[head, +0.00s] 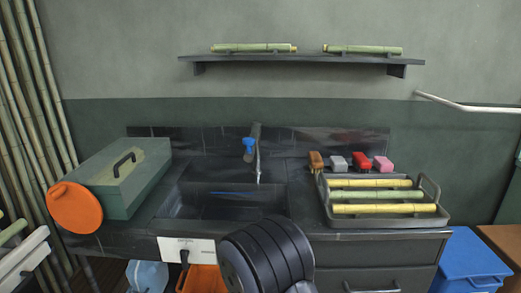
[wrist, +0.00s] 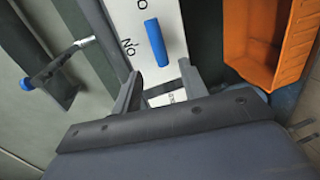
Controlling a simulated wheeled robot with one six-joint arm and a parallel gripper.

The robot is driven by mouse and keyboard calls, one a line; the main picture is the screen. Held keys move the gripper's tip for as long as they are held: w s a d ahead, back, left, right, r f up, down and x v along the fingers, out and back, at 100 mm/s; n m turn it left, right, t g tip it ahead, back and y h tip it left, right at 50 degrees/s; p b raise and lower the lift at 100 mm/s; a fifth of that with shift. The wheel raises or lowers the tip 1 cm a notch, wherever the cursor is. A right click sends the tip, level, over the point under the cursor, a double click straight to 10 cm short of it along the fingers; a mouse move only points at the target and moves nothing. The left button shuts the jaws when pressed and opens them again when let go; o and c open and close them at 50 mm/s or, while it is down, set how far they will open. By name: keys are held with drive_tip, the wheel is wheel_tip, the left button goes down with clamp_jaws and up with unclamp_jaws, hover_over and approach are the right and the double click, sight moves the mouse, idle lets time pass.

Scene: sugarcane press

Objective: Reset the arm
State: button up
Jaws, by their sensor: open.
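My gripper (wrist: 160,76) shows in the wrist view with its two grey fingers apart and nothing between them. Beyond the fingertips is a white panel (wrist: 168,15) with dark lettering and a blue handle-like piece (wrist: 156,42). I cannot tell how far the fingers are from it. In the head view, a dark rounded link of my arm stands at the bottom middle, in front of the counter. The fingers do not show there. The same white panel (head: 200,246) is on the counter front, left of my arm.
The sink (head: 225,202) has a blue-handled faucet (head: 250,146). A green box (head: 128,180) stands left; a tray (head: 390,222) with cane pieces stands right. An orange bin (wrist: 262,45) is near my gripper, right in the wrist view. A blue bin (head: 470,262) stands at right.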

drive_tip(key=w+m+y+b, duration=0.1)
drive_tip(key=w+m+b, duration=0.3)
drive_tip(key=w, duration=0.3)
drive_tip(key=shift+w+d+f+m+b, duration=0.2)
drive_tip(key=shift+d+f+m+b, duration=0.2)
drive_tip(key=shift+b, duration=0.45)
